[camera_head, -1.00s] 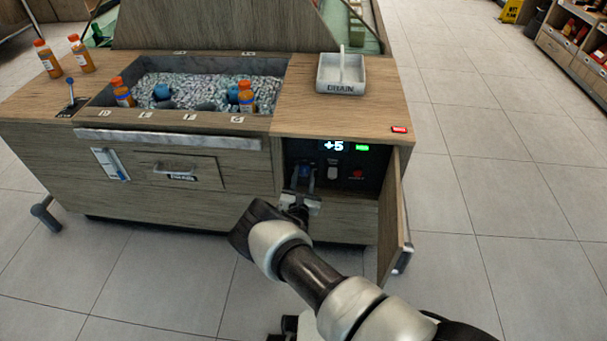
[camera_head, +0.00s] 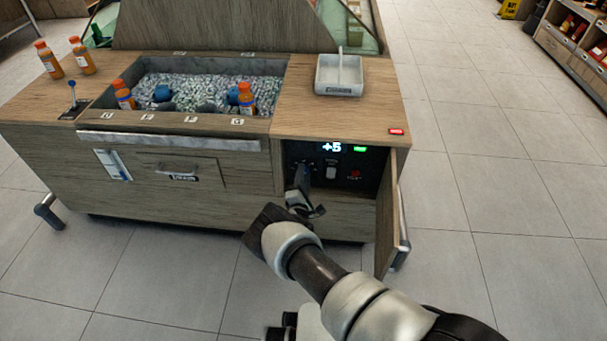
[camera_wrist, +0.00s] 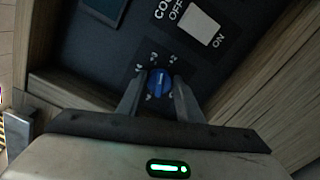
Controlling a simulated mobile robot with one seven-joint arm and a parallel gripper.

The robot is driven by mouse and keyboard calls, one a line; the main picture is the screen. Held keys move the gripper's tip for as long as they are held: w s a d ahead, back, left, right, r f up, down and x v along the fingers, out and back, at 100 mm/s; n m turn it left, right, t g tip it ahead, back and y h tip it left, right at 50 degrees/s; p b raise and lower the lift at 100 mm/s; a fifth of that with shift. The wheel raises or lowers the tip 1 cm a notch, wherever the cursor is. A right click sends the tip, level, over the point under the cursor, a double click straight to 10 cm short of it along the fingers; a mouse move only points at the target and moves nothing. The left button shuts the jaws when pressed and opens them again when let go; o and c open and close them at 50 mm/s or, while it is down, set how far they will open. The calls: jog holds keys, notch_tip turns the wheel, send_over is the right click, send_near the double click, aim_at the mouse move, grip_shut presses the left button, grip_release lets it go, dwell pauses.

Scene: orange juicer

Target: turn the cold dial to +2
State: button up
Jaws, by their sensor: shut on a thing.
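The cold dial (camera_wrist: 158,82) is a small round blue knob with a pale pointer line, set on a dark panel with white marks around it. In the wrist view my gripper (camera_wrist: 157,90) has a finger on each side of the dial and is shut on it. In the head view my gripper (camera_head: 303,180) reaches into the open compartment and hides the dial. The display (camera_head: 331,147) above reads "+5" in white, with a green light (camera_head: 360,149) beside it.
The white rocker switch (camera_wrist: 199,24), marked OFF and ON, sits near the dial; a red button (camera_head: 355,175) lies to its right. The open wooden door (camera_head: 388,215) stands to the right of my arm. Compartment walls are close around the panel.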

jog(key=shift+f+m+p, duration=0.1)
jog(key=shift+m+p, duration=0.45)
jog(key=shift+m, duration=1.75)
jog(key=o, duration=1)
jog(key=shift+s, duration=0.15)
